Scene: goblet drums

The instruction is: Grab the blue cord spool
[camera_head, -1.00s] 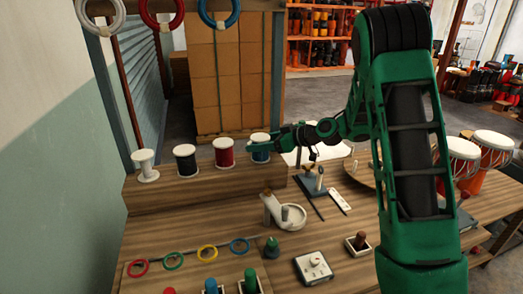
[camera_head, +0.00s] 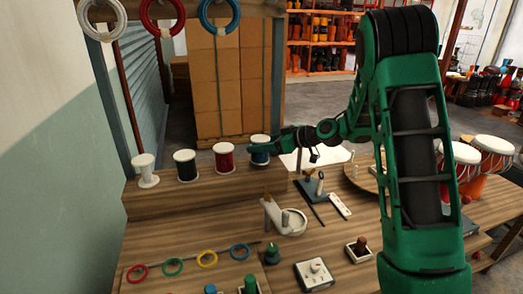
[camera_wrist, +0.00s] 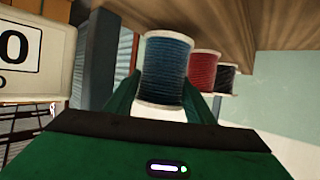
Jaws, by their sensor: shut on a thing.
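The blue cord spool (camera_head: 260,151) has white end discs and is the rightmost in a row of spools on the raised wooden shelf. In the wrist view the blue cord spool (camera_wrist: 166,70) sits between the two green fingers of my gripper (camera_wrist: 163,98). In the head view my gripper (camera_head: 268,149) reaches the spool from the right and is shut on it. The spool looks upright. I cannot tell whether its base is clear of the shelf.
A red spool (camera_head: 224,157), a black spool (camera_head: 186,165) and a white spool (camera_head: 146,170) stand to the left on the shelf (camera_head: 190,198). Coloured rings (camera_head: 207,258), a white pan-like item (camera_head: 288,221) and a switch box (camera_head: 314,272) occupy the lower bench. Drums (camera_head: 491,155) stand right.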

